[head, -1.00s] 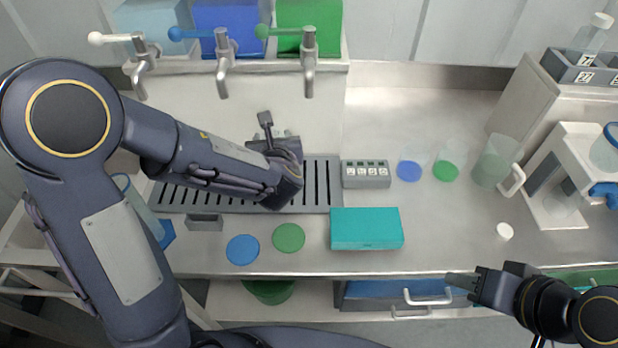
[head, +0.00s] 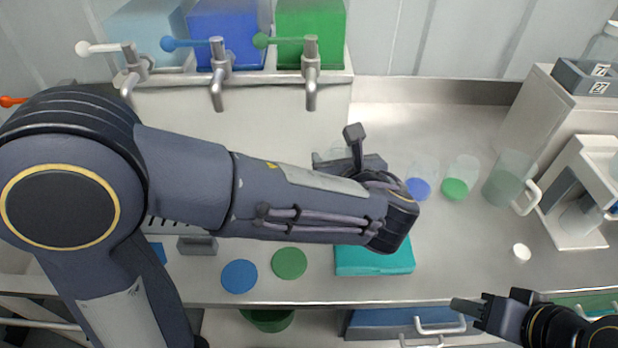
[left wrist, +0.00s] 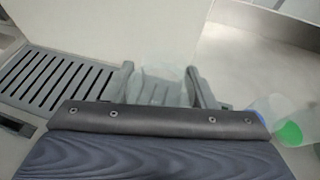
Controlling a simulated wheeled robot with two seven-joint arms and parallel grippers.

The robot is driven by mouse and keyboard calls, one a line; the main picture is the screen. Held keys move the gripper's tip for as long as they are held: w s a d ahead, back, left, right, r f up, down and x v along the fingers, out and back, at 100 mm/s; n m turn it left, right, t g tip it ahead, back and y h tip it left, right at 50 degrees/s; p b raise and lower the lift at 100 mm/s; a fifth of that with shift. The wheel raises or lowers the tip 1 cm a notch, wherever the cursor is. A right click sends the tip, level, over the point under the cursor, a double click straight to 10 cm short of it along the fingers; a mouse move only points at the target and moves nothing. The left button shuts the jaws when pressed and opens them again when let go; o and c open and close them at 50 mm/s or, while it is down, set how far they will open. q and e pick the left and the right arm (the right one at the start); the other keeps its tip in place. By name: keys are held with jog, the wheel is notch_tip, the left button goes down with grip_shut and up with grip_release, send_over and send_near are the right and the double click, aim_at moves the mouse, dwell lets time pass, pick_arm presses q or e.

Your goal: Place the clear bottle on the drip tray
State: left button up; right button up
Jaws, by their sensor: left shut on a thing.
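The grey slotted drip tray (left wrist: 45,80) lies to the left in the left wrist view. In the head view my left arm covers most of it, and a strip of slots (head: 170,222) shows. My left gripper (head: 352,160) is right of the tray, above the counter. It is shut on a clear, see-through thing that looks like the clear bottle (left wrist: 165,88), between the fingers in the left wrist view. Its lower end is hidden there, so I cannot tell whether it touches the counter. My right gripper (head: 470,308) is low at the right; its finger gap is unclear.
Taps (head: 218,85) under blue and green tanks stand behind the tray. Clear vessels with blue (head: 418,188) and green (head: 455,188) ends stand right of my left gripper, then a jug (head: 502,185). A teal box (head: 375,262) lies in front.

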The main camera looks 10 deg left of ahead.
pick_arm(q)
jog(key=shift+w+a+f+b, duration=0.15)
jog(key=shift+w+a+f, duration=0.75)
jog(key=shift+f, duration=0.8)
jog(key=shift+w+a+f+b, duration=0.1)
jog(key=shift+w+a+f, duration=0.8)
jog(key=shift+f, duration=0.85)
jog(key=shift+w+a+f+b, duration=0.15)
jog(key=shift+w+a+f, duration=0.5)
jog(key=shift+a+f, duration=0.8)
jog(key=shift+d+f, duration=0.25)
jog(key=shift+f+b, duration=0.3)
jog(key=o, duration=1)
jog(key=shift+r, duration=0.15)
jog(key=shift+r+p, duration=0.2)
jog(key=shift+p, duration=0.1)
jog(key=v, duration=1.2)
jog(key=shift+f, duration=0.1)
